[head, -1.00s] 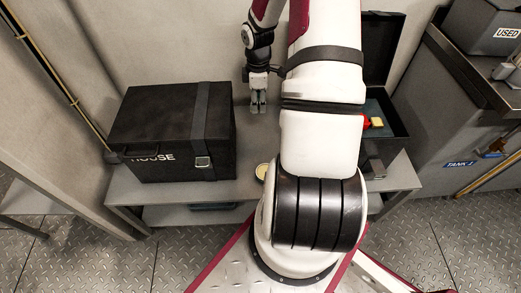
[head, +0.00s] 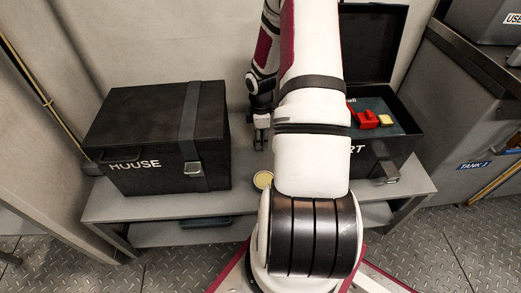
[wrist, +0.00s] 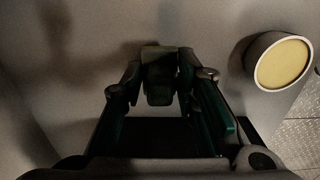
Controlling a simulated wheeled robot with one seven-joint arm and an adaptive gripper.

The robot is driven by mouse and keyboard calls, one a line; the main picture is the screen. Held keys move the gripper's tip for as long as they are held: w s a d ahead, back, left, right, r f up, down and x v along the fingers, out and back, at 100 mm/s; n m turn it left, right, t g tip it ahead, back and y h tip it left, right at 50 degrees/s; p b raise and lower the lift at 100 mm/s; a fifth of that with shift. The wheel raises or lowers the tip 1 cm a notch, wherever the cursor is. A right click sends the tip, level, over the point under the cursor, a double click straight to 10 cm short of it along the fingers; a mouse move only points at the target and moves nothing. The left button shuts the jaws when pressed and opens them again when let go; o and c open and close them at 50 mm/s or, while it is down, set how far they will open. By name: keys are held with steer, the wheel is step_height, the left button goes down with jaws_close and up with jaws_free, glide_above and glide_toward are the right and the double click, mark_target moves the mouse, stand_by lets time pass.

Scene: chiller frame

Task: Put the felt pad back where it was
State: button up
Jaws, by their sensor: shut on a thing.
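My gripper (head: 261,140) points down over the bench, between the HOUSE case and the open case. In the wrist view, its fingers (wrist: 160,90) are closed on a small dark green-grey block, which I take to be the felt pad (wrist: 159,72). The pad is in shadow, and its exact shape and gap above the bench are hard to judge. In the head view it is too small to make out between the fingers. A round tin with a pale yellow top (head: 263,180) stands on the bench near the front edge; it also shows in the wrist view (wrist: 283,63).
The closed black HOUSE case (head: 155,140) stands left. The open black case (head: 372,150) stands right, its lid (head: 372,45) raised; a red item (head: 366,120) and a yellow block (head: 385,119) lie inside. The bench (head: 235,203) is partly hidden by my arm.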

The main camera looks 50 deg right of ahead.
mark_target(261, 152)
steer(key=shift+f+b, duration=0.8)
steer(key=shift+f, duration=1.25)
steer(key=shift+f, duration=0.2)
steer(key=o, duration=1)
steer(key=shift+o, duration=0.2)
steer(key=shift+r, duration=0.1)
